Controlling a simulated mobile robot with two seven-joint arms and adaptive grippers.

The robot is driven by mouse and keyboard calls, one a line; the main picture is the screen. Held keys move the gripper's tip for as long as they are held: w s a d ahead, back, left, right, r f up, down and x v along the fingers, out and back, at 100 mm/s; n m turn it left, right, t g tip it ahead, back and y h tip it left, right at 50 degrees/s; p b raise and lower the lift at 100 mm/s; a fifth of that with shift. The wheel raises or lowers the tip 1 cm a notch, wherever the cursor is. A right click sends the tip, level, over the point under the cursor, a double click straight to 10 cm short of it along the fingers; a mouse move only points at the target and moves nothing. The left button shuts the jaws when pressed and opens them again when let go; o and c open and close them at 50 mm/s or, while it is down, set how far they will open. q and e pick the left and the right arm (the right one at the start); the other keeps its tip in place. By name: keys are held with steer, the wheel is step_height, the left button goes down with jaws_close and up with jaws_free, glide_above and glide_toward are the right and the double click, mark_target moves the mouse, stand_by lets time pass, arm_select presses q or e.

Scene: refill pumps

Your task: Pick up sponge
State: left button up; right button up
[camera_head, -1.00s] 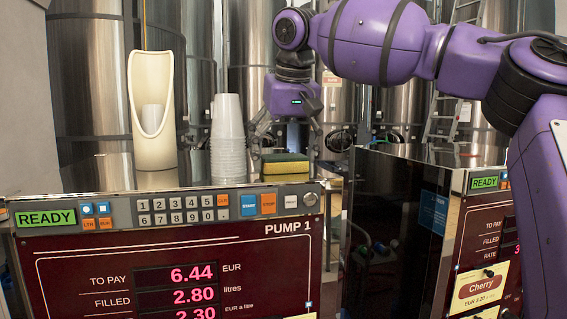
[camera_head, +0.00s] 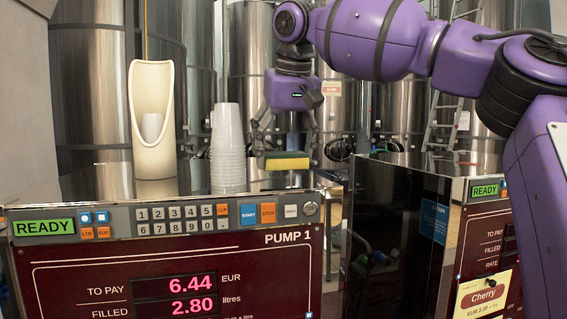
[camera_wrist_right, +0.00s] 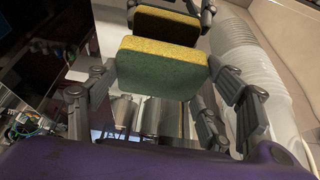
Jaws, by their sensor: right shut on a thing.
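My right gripper (camera_head: 288,152) points down and is shut on the sponge, with a finger at each end. In the right wrist view the sponge (camera_wrist_right: 160,72) shows its green face and yellow edge between the fingers. A second, similar shape beyond it there looks like its reflection in the shiny pump top. My left gripper is not in view.
The stack of white cups (camera_head: 227,150) stands close to the left of my right gripper. A cream holder (camera_head: 153,110) with a white cup inside stands further left. A gap separates pump 1 (camera_head: 180,255) from the dark pump (camera_head: 400,220) on the right.

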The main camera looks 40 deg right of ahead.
steer(key=s+a+r, duration=0.7)
steer(key=s+r, duration=0.3)
steer(key=s, duration=0.2)
steer(key=shift+r, duration=0.2)
steer(key=shift+s, duration=0.15)
